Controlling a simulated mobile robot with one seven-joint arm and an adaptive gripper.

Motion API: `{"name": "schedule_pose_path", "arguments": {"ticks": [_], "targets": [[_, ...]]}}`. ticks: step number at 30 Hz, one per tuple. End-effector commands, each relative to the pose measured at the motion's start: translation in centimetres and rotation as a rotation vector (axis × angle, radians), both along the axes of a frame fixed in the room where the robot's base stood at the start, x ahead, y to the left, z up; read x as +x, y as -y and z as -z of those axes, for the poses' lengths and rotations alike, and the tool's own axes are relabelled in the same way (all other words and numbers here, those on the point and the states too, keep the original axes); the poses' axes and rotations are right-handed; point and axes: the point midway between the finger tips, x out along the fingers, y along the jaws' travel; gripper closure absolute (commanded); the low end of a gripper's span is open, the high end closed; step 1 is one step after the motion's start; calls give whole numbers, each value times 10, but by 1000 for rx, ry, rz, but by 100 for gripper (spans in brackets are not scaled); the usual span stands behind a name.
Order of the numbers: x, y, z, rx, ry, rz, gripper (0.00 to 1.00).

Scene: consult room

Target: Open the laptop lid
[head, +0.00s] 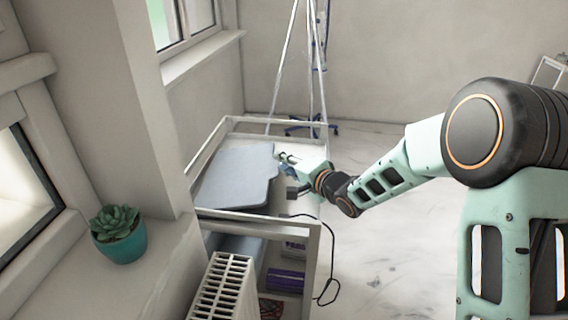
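A flat grey-blue slab with rounded corners, which looks like the laptop (237,178), lies on the top shelf of a white trolley (318,217). I cannot make out its hinge or tell whether its lid is raised at all. My gripper (281,157) is at the laptop's far right corner, low over the shelf. Its fingers are small in the picture, and I cannot tell whether they touch the lid or how far apart they are.
A potted succulent (118,234) stands on the sill at left. A white radiator (224,288) is in front of the trolley. A black cable (331,262) hangs from the trolley's right side. A pole stand (311,75) rises behind. The floor at right is clear.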

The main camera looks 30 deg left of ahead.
Motion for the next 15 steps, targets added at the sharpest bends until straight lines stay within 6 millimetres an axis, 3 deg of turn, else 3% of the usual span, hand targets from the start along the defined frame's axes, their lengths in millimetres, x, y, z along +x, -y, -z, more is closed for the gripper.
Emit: {"name": "schedule_pose_path", "arguments": {"ticks": [9, 15], "targets": [[-1, 3, -1, -1, 0, 1, 77], [-12, 26, -8, -1, 0, 5, 77]]}}
